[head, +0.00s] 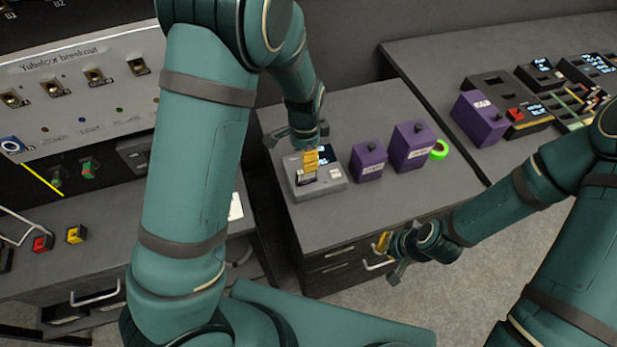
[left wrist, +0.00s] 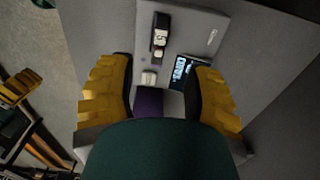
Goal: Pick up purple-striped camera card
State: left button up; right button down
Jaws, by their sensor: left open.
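A small dark card with a white label (head: 306,177) sits in the grey reader device (head: 340,186) on the middle cabinet. In the left wrist view the card (left wrist: 160,35) lies beyond the fingertips, near the top. Its purple stripe is too small to make out. My left gripper (head: 312,160) is above the reader. In the left wrist view its yellow-padded fingers (left wrist: 165,90) are open, with no card between them. My right gripper (head: 388,257) hangs in front of the cabinet drawers, away from the card; its opening is unclear.
Purple boxes (head: 368,161) (head: 410,146) stand right of the reader, with a green ring (head: 439,150) beside them. Another purple box (head: 480,118) and dark devices stand on the right bench. The cabinet top in front of the purple boxes is clear.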

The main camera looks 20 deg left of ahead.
aim_at(306, 179)
pick_arm(q)
notch_tip(306, 179, down, 9)
jog(key=shift+d+r+b, duration=0.1)
jog(key=shift+r+b, duration=0.1)
jog(key=shift+b, duration=0.15)
grip_shut()
